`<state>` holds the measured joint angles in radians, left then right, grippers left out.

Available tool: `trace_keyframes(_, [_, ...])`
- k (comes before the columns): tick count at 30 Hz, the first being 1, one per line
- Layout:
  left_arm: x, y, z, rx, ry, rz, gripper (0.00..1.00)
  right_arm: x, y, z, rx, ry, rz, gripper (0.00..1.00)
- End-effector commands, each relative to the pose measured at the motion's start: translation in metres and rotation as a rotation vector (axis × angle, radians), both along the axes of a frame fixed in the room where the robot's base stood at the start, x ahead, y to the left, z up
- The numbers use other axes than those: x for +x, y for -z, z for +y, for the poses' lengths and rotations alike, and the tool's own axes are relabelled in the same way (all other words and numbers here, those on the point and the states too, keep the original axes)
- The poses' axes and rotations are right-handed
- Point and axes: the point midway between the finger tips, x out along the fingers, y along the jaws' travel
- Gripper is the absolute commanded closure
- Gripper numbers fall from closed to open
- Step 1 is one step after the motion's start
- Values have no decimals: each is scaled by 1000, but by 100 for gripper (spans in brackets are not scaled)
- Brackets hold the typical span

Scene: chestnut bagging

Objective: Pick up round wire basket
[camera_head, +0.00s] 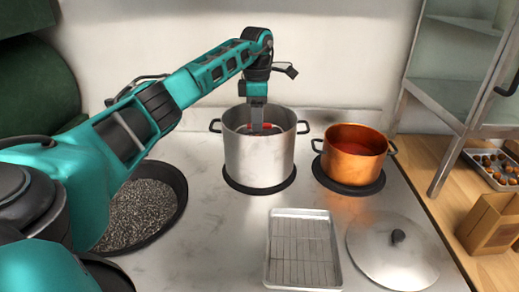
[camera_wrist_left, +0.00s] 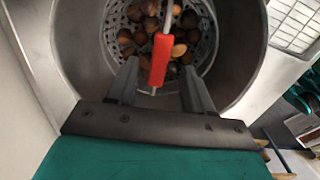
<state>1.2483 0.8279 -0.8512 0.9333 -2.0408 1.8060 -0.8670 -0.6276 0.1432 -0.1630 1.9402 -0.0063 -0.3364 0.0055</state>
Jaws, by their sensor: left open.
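The round wire basket (camera_wrist_left: 206,48) sits inside the steel pot (camera_head: 258,160) and holds several brown chestnuts (camera_wrist_left: 150,28). Its red-ended handle (camera_wrist_left: 161,62) rises towards the wrist camera. My left gripper (camera_wrist_left: 160,72) is open, with one finger on each side of the red handle; I cannot tell whether either finger touches it. In the head view my left gripper (camera_head: 258,126) points down into the pot's mouth from above. My right gripper is not in view.
A copper pot (camera_head: 352,155) stands right of the steel pot. In front are a rack tray (camera_head: 303,285) and a round lid (camera_head: 392,250). A paper bag (camera_head: 490,225) and chestnut tray (camera_head: 493,169) are at right.

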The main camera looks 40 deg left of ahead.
Motion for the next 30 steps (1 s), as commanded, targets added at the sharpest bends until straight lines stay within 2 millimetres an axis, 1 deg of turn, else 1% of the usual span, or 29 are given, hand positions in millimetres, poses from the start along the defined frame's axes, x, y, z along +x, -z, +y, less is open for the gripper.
trace_keyframes(6, [5,32,-4,-2,1,4,49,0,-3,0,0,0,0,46])
trace_keyframes(9, [4,44,-3,-1,1,3,49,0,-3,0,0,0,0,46])
trace_keyframes(12, [4,50,-3,-1,0,2,49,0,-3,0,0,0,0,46])
trace_keyframes(19, [4,50,-3,-1,0,1,50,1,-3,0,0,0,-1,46])
trace_keyframes(30, [4,50,-3,-1,1,1,85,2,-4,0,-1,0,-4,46])
